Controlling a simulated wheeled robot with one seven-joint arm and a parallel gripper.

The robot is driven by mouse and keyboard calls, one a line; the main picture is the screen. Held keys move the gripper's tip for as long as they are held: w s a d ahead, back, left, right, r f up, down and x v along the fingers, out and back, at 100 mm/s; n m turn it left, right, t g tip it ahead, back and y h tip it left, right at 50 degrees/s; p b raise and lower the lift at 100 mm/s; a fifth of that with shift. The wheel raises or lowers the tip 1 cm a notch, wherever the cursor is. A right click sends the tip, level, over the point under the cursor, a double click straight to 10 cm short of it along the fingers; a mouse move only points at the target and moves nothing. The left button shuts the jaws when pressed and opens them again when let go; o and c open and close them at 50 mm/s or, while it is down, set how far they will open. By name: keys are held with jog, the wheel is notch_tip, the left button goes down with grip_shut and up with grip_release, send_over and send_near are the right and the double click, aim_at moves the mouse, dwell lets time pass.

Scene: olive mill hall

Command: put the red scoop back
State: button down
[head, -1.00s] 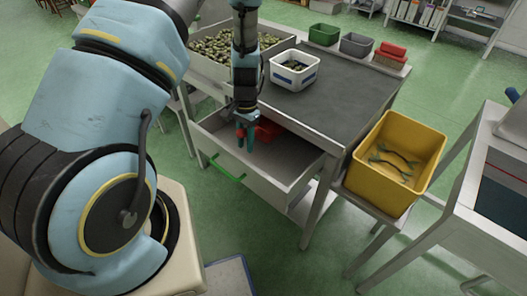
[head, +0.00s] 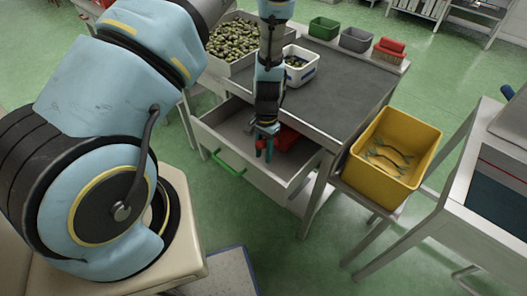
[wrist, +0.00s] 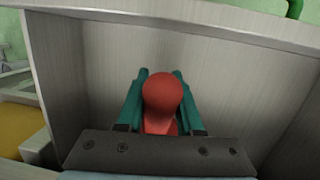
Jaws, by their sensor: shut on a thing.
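My gripper (head: 265,150) points down into the open drawer of the dark-topped table. Its green fingers are shut on the red scoop (head: 287,138), which shows to the right of the fingers in the head view. In the wrist view, the scoop's rounded red end (wrist: 165,95) stands between the two fingers (wrist: 152,108). The fingers and my arm hide part of the scoop. I cannot tell whether it touches the drawer floor. The grey drawer (head: 262,176) is pulled out, with a green handle (head: 228,162) on its front.
A yellow crate (head: 375,175) with curved tools stands right of the drawer. On the tabletop (head: 345,88) are a tray of olives (head: 232,42), a white tub (head: 303,72), a green bin (head: 323,28), a grey bin (head: 356,40) and a red item (head: 390,47).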

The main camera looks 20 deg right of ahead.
jog(key=shift+f, duration=0.1)
jog(key=shift+f+b, duration=0.5)
jog(key=shift+b, duration=0.05)
jog(key=c, duration=0.6)
grip_release()
jog(key=shift+o, duration=0.2)
jog(key=shift+r, duration=0.1)
